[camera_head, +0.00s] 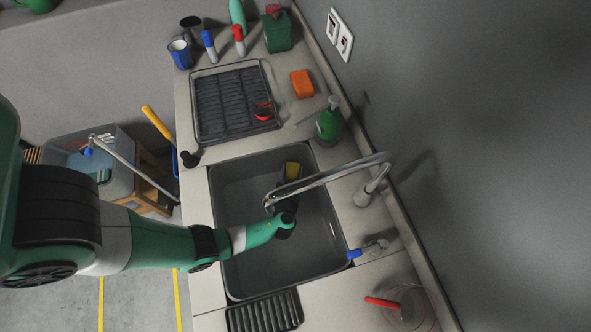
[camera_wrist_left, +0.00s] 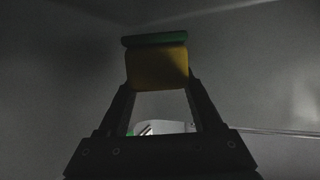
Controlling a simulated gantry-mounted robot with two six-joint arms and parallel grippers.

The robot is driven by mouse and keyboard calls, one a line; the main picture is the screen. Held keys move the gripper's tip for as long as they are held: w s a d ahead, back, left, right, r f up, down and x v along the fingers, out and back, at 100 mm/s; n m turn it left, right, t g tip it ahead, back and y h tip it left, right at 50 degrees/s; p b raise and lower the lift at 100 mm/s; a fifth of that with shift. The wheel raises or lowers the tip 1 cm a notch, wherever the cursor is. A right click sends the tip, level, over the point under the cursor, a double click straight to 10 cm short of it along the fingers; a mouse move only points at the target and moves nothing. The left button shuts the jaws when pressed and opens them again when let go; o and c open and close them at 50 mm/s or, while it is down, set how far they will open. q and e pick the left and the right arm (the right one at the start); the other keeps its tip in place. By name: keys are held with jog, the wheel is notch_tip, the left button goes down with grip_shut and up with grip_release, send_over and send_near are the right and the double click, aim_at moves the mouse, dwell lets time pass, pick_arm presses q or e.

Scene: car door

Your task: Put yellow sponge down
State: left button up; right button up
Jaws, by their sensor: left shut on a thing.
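The yellow sponge (camera_head: 292,170) is inside the grey sink (camera_head: 240,270) toward its far end, partly hidden by the faucet and my gripper. In the left wrist view the sponge (camera_wrist_left: 157,68) has a green layer along its top edge and sits between the two fingertips. My left gripper (camera_head: 289,184) reaches down into the sink and is shut on the sponge. In the head view its fingers are mostly hidden behind the faucet spout. I cannot tell whether the sponge touches the sink. My right gripper is not in view.
The metal faucet (camera_head: 335,173) arches over the sink, close to my left arm. A drying rack (camera_head: 228,95), an orange sponge (camera_head: 302,83) and a green soap bottle (camera_head: 329,123) stand beyond the sink. The near part of the basin is clear.

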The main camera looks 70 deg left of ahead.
aim_at(294, 175)
pick_arm(q)
jog(key=f+b, duration=0.2)
jog(key=f, duration=0.1)
jog(key=f+b, duration=0.1)
jog(key=shift+w+a+f+b, duration=0.15)
jog(key=shift+w+a+b, duration=0.05)
jog(key=shift+w+b, duration=0.15)
jog(key=shift+r, duration=0.2)
jog(key=shift+f, duration=0.2)
jog(key=o, duration=1.3)
jog(key=shift+o, duration=0.2)
jog(key=shift+r, duration=0.1)
